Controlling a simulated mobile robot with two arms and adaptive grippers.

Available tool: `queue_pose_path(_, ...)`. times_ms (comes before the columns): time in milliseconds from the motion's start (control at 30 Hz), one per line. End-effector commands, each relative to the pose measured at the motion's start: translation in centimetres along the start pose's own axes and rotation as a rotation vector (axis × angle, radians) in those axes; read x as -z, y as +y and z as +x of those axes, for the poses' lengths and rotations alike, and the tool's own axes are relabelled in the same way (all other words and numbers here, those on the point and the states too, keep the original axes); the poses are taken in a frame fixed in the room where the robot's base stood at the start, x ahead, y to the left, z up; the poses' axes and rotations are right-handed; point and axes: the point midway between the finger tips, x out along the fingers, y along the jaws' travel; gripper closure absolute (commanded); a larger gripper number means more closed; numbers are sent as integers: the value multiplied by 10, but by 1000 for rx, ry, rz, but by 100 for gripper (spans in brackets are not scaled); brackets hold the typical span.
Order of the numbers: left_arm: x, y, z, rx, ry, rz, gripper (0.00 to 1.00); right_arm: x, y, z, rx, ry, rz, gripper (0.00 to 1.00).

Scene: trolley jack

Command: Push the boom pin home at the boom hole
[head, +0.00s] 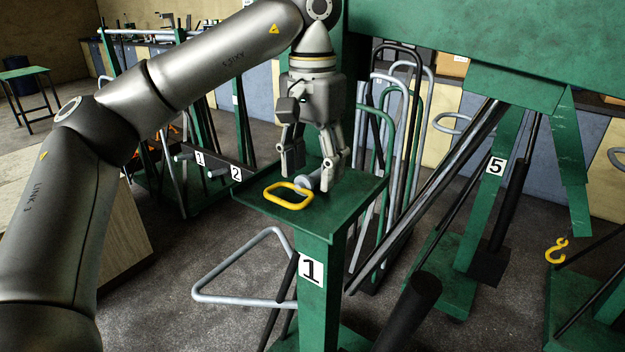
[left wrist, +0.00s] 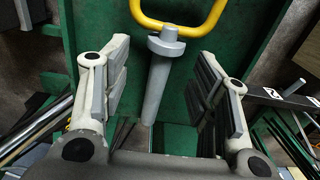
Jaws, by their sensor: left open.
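The boom pin is a grey shaft with a collar and a yellow loop handle (head: 288,196). It lies on the green tray of the stand marked 1 (head: 360,196). In the left wrist view the shaft (left wrist: 157,90) points toward my palm, with the yellow handle (left wrist: 181,27) at the far end. My left gripper (head: 312,170) is open just above the tray; in its wrist view the fingers (left wrist: 162,78) stand either side of the shaft, with gaps. The green boom (head: 500,35) crosses the upper right. I cannot make out the boom hole. My right gripper is not in view.
Several bent grey, green and black handles (head: 405,110) stand right behind the tray. A post marked 5 (head: 495,167) and a yellow hook (head: 556,250) are at the right. A triangular grey handle (head: 240,268) sticks out below the tray. Bare floor (head: 180,290) shows at the lower left.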

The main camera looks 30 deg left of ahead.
Motion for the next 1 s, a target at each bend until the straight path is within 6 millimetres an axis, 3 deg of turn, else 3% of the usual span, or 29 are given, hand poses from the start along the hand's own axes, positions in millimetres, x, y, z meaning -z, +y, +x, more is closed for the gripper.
queue_pose_path(133,-1,-1,13,1,-1,-3,46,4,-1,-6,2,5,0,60)
queue_pose_path(367,0,0,16,1,1,-2,46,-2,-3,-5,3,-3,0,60)
queue_pose_path(800,0,0,15,1,0,-2,100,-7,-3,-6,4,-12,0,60)
queue_pose_path(1000,0,0,14,0,2,-2,100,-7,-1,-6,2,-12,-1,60)
